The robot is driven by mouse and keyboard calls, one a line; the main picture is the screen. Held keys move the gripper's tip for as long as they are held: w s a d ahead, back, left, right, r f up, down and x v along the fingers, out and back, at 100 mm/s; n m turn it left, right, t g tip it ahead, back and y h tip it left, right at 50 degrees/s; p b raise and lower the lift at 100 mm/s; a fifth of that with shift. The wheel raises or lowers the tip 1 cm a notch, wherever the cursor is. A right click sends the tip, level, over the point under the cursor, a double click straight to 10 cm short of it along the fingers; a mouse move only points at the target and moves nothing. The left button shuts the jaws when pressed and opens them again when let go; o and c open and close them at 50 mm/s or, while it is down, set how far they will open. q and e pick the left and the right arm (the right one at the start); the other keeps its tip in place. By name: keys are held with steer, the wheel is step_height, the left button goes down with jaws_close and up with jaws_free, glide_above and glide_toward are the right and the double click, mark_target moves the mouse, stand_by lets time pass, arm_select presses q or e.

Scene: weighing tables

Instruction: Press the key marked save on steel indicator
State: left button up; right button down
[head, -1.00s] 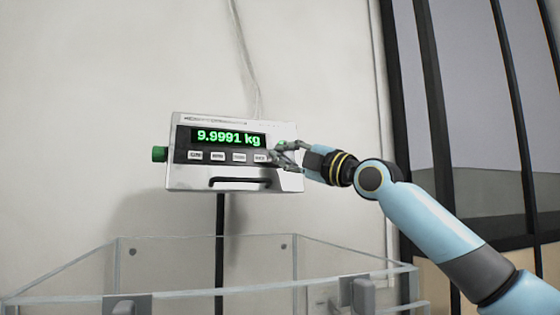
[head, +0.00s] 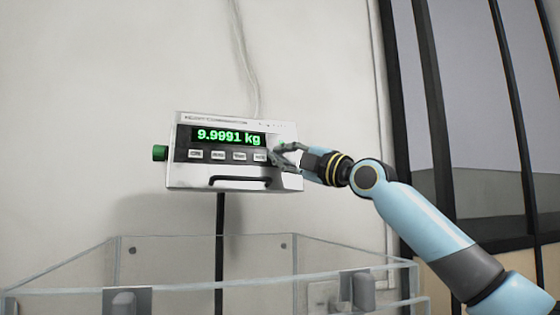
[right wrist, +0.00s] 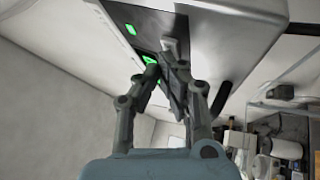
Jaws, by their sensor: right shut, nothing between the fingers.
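The steel indicator (head: 290,182) is a silver box on a dark post, with a green display reading 9.9991 kg. A row of small pale keys runs under the display; their lettering is too small to read surely. The rightmost key (head: 260,156) is beside my fingertips. My right gripper (head: 274,153) is shut and empty, at the right end of the key row. In the right wrist view its fingertips (right wrist: 165,72) are close against the indicator's dark front panel (right wrist: 172,28); whether they touch a key I cannot tell. My left gripper is not in view.
A green knob (head: 159,153) sticks out of the indicator's left side. A black handle bar (head: 238,179) runs below the keys. A clear-walled enclosure (head: 200,290) stands below in front. A dark-framed window is at the right.

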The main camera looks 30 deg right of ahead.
steer(key=shift+w, duration=0.1)
stand_by(0.6)
steer(key=shift+s+a+r, duration=0.15)
steer(key=shift+s, duration=0.6)
steer(key=shift+s+a+r+p, duration=0.1)
steer(key=shift+s+a+r, duration=0.15)
steer(key=shift+s, duration=0.5)
steer(key=shift+s+a+r+p, duration=0.1)
steer(key=shift+s+r, duration=0.1)
steer(key=shift+s, duration=0.6)
steer(key=shift+s+a+r+p, duration=0.1)
steer(key=shift+s+a+r, duration=0.15)
steer(key=shift+s, duration=0.5)
